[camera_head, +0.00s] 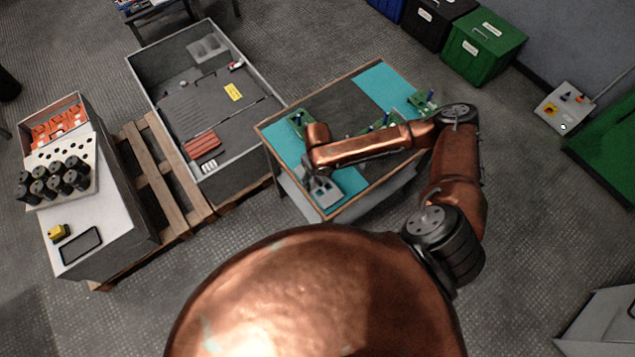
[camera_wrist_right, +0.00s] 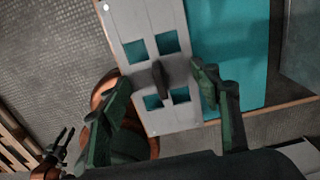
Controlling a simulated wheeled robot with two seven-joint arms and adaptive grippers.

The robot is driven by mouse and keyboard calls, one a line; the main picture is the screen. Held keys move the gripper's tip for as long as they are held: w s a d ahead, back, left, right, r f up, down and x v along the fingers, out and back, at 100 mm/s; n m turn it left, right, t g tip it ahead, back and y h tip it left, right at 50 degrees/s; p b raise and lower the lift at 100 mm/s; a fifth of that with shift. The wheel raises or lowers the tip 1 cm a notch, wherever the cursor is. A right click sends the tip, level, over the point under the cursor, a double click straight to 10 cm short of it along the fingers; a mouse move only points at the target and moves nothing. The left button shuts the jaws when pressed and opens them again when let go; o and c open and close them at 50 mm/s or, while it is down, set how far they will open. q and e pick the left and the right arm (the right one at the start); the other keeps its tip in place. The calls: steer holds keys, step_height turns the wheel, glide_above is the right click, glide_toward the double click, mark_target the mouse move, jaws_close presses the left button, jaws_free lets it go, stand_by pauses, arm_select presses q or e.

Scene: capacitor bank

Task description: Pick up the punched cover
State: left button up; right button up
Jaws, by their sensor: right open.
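The punched cover (camera_wrist_right: 142,22) is a flat grey plate with square holes and a dark raised handle (camera_wrist_right: 160,80) in its middle. In the head view the cover (camera_head: 326,197) is at the near end of the workbench, by the teal mat, partly hidden by my right gripper (camera_head: 315,183). In the wrist view my right gripper (camera_wrist_right: 160,80) is open, with its fingers on either side of the handle. I cannot tell whether they touch the cover. My left gripper (camera_wrist_right: 64,140) shows small at the lower left of the wrist view, its fingers apart and empty.
The workbench (camera_head: 262,128) has teal mats and green parts under my right arm. A large grey open box (camera_head: 140,85) stands on a pallet to its left. A cabinet (camera_head: 130,215) with black capacitors stands further left. Bins (camera_head: 485,40) line the back right.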

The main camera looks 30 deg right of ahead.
steer(key=shift+s+d+f, duration=0.1)
steer(key=shift+s+f, duration=0.1)
steer(key=shift+s, duration=0.05)
jaws_close()
stand_by(0.5)
